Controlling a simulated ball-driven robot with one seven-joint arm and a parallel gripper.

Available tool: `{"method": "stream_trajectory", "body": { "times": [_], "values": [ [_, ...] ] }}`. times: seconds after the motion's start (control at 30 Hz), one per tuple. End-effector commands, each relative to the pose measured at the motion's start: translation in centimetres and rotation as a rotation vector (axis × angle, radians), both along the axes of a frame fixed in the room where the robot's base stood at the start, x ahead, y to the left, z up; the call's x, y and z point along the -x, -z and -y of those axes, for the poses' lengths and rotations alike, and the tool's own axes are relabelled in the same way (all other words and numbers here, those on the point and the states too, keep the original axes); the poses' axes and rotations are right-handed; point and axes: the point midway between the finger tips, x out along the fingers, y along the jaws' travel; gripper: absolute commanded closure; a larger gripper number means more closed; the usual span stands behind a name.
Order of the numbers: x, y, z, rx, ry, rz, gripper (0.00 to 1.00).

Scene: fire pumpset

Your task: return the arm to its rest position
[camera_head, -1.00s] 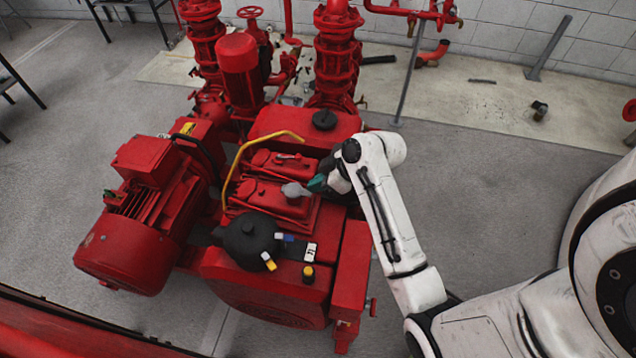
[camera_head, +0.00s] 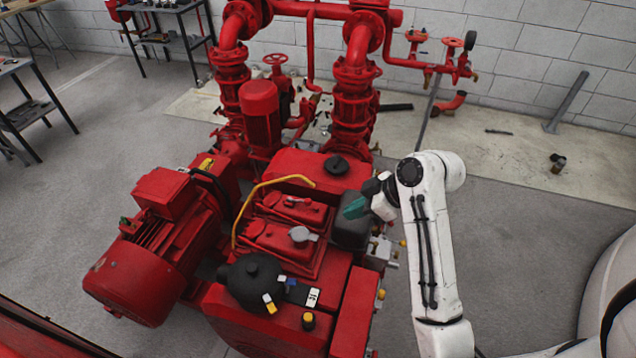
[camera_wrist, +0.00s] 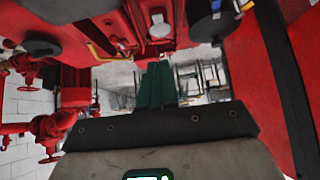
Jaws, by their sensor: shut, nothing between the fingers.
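My gripper (camera_head: 354,208) is at the end of my white arm, above the right side of the red pumpset (camera_head: 262,322).
The yellow bent handle (camera_head: 262,190) and a black round cap (camera_head: 252,278) stand up from the pumpset left of my gripper. A red motor (camera_head: 135,275) is at the left. Red vertical pipes (camera_head: 352,105) rise behind. Open grey floor (camera_head: 515,240) lies to the right.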

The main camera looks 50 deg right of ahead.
Motion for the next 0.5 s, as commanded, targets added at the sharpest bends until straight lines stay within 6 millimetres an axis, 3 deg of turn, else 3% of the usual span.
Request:
{"method": "stream_trajectory", "body": {
  "times": [0.3, 0.37, 0.5],
  "values": [
    [0.1, 0.3, -0.4, -0.005, 0.001, -0.01, 1.0],
    [0.3, 1.5, -1.6, -0.02, 0.012, -0.049, 1.0],
    [2.1, 5.9, -6.5, -0.058, 0.074, -0.213, 1.0]
  ]
}}
